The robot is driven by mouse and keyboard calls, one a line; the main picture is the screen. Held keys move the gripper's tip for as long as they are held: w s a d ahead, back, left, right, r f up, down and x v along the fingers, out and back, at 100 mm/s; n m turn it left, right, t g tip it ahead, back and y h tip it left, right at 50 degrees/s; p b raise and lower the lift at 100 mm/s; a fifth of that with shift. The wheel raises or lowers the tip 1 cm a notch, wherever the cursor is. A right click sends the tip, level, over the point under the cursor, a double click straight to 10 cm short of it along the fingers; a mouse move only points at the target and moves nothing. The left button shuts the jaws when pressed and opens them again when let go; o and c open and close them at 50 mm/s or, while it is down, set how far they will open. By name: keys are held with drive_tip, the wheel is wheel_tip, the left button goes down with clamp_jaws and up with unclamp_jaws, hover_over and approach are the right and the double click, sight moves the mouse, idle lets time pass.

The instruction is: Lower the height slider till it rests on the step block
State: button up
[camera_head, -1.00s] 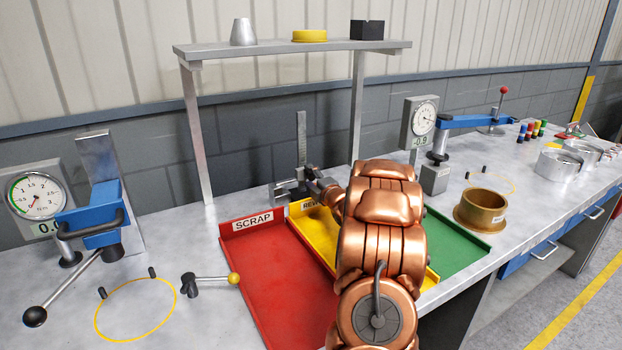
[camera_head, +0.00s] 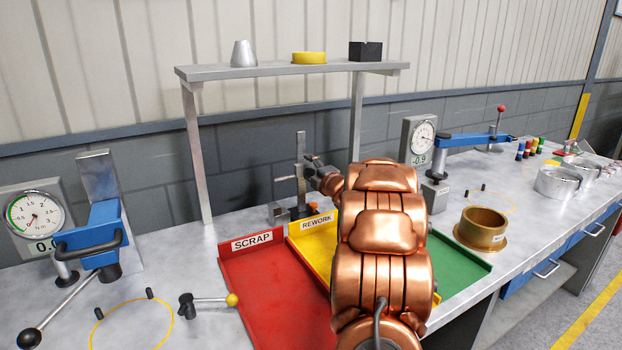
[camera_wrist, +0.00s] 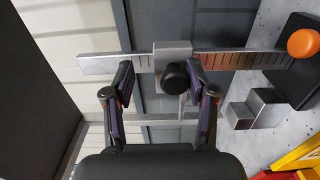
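The height gauge's upright scaled post (camera_head: 300,146) stands behind the trays; in the wrist view it lies sideways (camera_wrist: 110,63). The height slider (camera_wrist: 160,54) is a grey block on it with a black knob (camera_wrist: 175,76). In the head view its thin arm (camera_head: 285,178) sticks out left, above the grey step block (camera_head: 278,213) with a clear gap. The step block also shows in the wrist view (camera_wrist: 262,108). My gripper (camera_wrist: 160,82) has its fingers apart, either side of the slider and knob. The base-side finger is close to the slider; contact is unclear. The other finger has a gap.
The red scrap tray (camera_head: 262,290), yellow rework tray (camera_head: 312,248) and green tray (camera_head: 460,262) lie in front. A shelf (camera_head: 290,69) stands above the gauge. An orange knob (camera_wrist: 303,43) is at the gauge's base end. A brass ring (camera_head: 482,228) stands right.

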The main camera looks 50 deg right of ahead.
drive_tip(key=shift+r, duration=0.15)
drive_tip(key=b+v, duration=0.2)
drive_tip(key=v, duration=0.7)
drive_tip(key=shift+b, duration=0.3)
idle(0.8)
drive_tip(key=shift+a+b, duration=0.1)
drive_tip(key=shift+b, duration=0.2)
drive_tip(key=shift+w, duration=0.1)
idle(0.5)
